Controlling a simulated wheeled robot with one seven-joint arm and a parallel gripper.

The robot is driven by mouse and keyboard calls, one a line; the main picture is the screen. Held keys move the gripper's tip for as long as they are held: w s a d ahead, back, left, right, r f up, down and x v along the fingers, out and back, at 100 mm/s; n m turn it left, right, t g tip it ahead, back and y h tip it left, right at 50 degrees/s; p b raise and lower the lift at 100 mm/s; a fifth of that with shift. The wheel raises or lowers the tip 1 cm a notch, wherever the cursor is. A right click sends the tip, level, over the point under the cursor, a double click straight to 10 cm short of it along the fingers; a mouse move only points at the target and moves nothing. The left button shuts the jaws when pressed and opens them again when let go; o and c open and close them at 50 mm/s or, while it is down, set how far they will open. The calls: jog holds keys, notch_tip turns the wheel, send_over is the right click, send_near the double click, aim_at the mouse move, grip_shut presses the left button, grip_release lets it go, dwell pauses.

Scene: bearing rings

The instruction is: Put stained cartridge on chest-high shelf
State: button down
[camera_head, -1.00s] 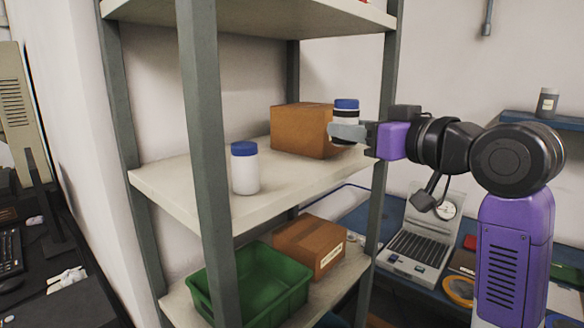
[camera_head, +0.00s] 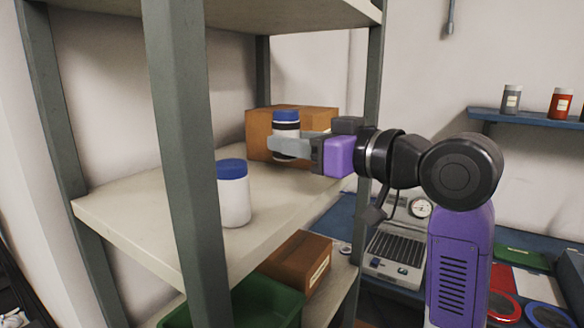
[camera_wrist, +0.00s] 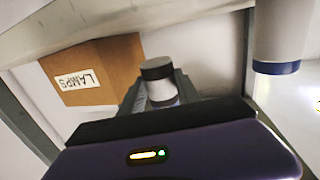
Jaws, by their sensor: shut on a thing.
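The stained cartridge (camera_head: 286,128) is a white jar with a blue lid and a dark band around it. My gripper (camera_head: 284,147) is shut on it, with the fingers around its middle. It is upright over the middle shelf board (camera_head: 140,210), in front of a cardboard box. I cannot tell whether its base touches the board. The wrist view shows the scene upside down, with the cartridge (camera_wrist: 160,82) between the fingers.
A plain white jar with a blue lid (camera_head: 234,195) stands on the same board, nearer the front; the cardboard box (camera_head: 325,122) stands behind. A grey post (camera_head: 185,150) rises at the front. A green bin (camera_head: 265,300) and another box (camera_head: 295,262) are below.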

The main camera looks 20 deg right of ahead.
aim_at(295, 187)
jog(key=shift+f, duration=2.2)
jog(key=shift+f, duration=0.1)
jog(key=c, duration=0.9)
grip_release()
jog(key=shift+o, duration=0.2)
jog(key=b+v, duration=0.1)
jog(key=v, duration=1.1)
jog(key=shift+f, duration=0.1)
